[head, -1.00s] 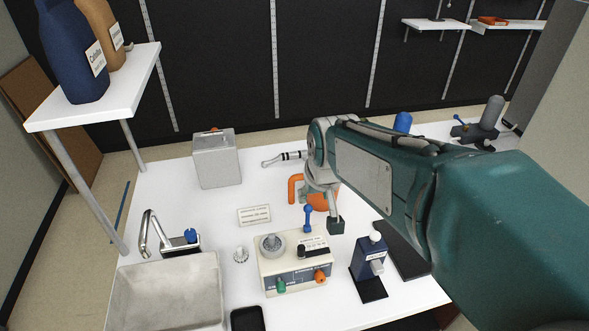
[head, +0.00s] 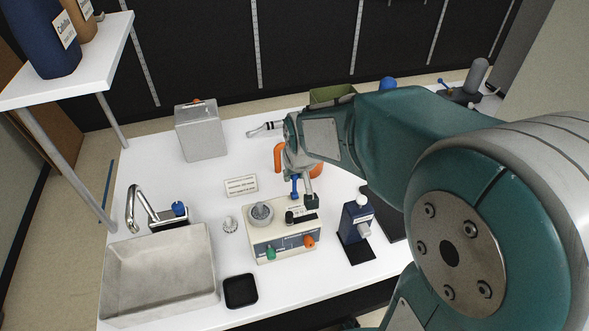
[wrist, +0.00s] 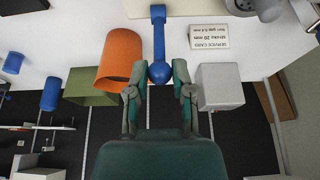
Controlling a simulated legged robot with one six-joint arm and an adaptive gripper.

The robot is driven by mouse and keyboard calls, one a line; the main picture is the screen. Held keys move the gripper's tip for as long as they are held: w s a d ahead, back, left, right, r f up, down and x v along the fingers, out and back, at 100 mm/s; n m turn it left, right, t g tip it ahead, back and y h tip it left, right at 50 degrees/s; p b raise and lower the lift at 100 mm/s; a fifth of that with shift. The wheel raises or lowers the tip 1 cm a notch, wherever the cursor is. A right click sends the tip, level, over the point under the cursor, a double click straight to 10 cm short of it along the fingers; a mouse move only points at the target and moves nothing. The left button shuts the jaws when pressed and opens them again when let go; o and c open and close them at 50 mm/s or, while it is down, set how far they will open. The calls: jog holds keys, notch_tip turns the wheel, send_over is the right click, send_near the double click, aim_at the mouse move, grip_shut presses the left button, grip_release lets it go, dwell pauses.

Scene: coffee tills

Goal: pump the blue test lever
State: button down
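The blue test lever (head: 294,186) stands upright at the back of a cream test box (head: 285,237) on the white counter. In the wrist view the lever (wrist: 158,35) shows as a blue rod ending in a ball. My gripper (head: 304,196) is at the lever, its tips low over the back of the box. In the wrist view the fingers of my gripper (wrist: 160,75) are parted, one on each side of the ball. The gaps are very narrow, and I cannot tell whether the fingers touch it.
An orange cup-like thing (wrist: 121,68) is close beside the fingers. A service card (head: 241,186) lies left of the lever and a grey canister (head: 201,131) stands behind it. A dark blue dispenser (head: 355,219) stands right of the box. A sink (head: 157,276) is at the left.

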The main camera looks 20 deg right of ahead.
jog(key=shift+w+f, duration=0.15)
jog(key=shift+w, duration=0.55)
jog(key=shift+w+f, duration=0.15)
jog(key=shift+w, duration=0.6)
jog(key=shift+w+f, duration=0.35)
jog(key=shift+w, duration=0.25)
jog(key=shift+w+f, duration=0.35)
jog(key=shift+w, duration=0.2)
jog(key=shift+w+f, duration=0.4)
jog(key=shift+w, duration=0.05)
